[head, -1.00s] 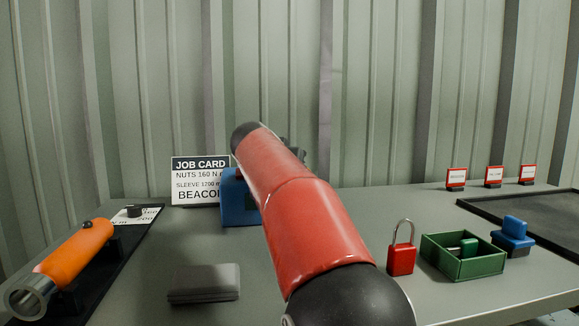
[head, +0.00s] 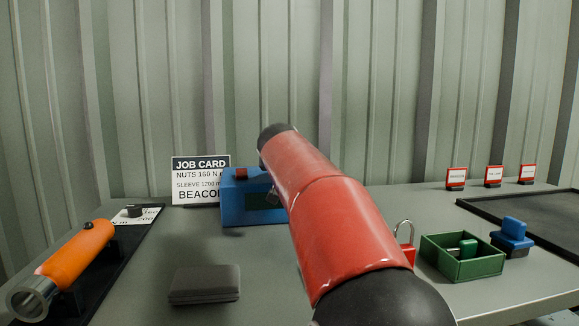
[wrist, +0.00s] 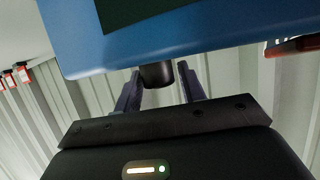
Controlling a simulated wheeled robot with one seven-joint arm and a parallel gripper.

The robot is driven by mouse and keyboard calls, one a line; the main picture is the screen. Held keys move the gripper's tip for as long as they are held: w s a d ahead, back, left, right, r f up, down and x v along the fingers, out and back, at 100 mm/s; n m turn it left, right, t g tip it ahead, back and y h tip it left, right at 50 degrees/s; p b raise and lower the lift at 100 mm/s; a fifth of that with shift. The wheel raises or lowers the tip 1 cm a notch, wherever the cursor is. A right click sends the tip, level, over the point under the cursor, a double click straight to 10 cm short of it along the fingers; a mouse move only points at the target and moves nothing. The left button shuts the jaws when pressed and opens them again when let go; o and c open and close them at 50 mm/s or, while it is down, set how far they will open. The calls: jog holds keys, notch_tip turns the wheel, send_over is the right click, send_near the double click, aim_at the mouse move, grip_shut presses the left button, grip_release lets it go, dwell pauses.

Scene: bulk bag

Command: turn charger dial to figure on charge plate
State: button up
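The blue charger box (head: 233,208) stands at the back of the bench, partly hidden behind my arm. Its dark green panel (wrist: 140,10) shows in the wrist view. A short black dial (wrist: 156,76) sticks out at the edge of the box there. My gripper (wrist: 159,80) has its two fingers apart, one on each side of the dial. The fingertips are close to it; I cannot tell whether they touch. No figure or pointer mark is readable on the charger. The charge plate cannot be made out; my arm covers much of the head view.
A grey case (head: 205,284) lies in front. At right are a red padlock (head: 408,250), a green tray (head: 462,268) and a blue-handled block (head: 512,238).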

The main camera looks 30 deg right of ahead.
jog(key=shift+o, duration=1)
jog(key=b+v, duration=0.1)
jog(key=v, duration=0.7)
